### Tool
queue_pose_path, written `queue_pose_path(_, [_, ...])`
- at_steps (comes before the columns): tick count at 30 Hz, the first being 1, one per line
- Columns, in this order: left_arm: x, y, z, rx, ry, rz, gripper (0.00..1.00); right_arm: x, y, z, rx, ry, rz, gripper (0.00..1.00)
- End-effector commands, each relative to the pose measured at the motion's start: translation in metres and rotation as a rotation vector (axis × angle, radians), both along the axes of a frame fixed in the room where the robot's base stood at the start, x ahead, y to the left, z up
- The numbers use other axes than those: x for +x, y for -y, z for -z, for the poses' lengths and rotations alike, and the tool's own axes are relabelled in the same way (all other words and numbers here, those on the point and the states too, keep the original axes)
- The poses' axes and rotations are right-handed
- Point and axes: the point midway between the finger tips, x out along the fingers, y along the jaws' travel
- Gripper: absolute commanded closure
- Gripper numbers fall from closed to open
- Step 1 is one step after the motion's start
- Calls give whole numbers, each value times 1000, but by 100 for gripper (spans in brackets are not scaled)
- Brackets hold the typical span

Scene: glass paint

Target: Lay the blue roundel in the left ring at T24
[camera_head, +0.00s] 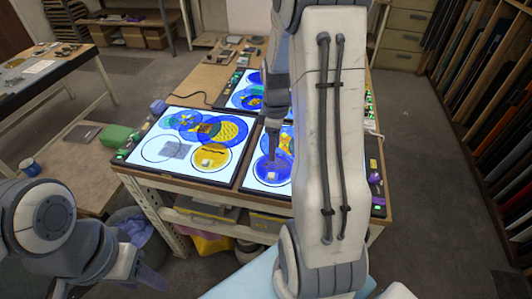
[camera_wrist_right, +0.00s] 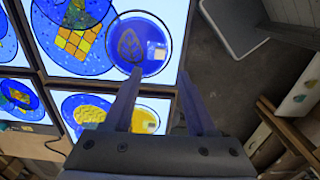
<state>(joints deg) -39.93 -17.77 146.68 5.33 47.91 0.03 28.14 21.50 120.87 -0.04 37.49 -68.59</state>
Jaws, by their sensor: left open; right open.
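A blue roundel (camera_head: 263,168) with a small pale square tab lies on the lit right panel (camera_head: 250,183), partly hidden by my right arm. It also shows in the right wrist view (camera_wrist_right: 128,58), with a leaf-like mark. My right gripper (camera_head: 273,153) is open above or beside the roundel. In the right wrist view its fingertips (camera_wrist_right: 160,74) are at the roundel's edge; contact cannot be told. The T24 label is unreadable. My left gripper (camera_head: 148,277) is open, low at the left, away from the panels.
A yellow roundel (camera_head: 222,154) with a pale tab lies on the left panel beside overlapping blue and patterned discs (camera_head: 190,128). Another lit panel (camera_head: 238,97) is behind. A green case (camera_head: 118,137) sits at the left. Racks of coloured sheets (camera_head: 500,120) stand at the right.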

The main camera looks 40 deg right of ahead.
Motion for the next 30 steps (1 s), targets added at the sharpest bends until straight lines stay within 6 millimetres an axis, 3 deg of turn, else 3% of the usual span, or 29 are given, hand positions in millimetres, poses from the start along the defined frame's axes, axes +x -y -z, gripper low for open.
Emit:
queue_pose_path(5, [0,0,0,0,0,0,50,0,-1,-4,1,-1,0,43])
queue_pose_path(8, [0,0,0,0,0,0,50,3,-15,-9,1,3,-4,43])
queue_pose_path(11, [0,0,0,0,0,0,50,6,-57,-22,4,12,-6,43])
queue_pose_path(14, [0,0,0,0,0,0,50,-1,-122,-40,13,23,-4,43])
queue_pose_path(18, [0,0,0,0,0,0,50,-39,-210,-63,37,30,12,43])
queue_pose_path(21, [0,0,0,0,0,0,50,-79,-256,-74,56,27,23,43])
queue_pose_path(25, [0,0,0,0,0,0,50,-130,-290,-82,77,15,41,43])
queue_pose_path(30, [0,0,0,0,0,0,50,-169,-305,-85,89,-1,60,43])
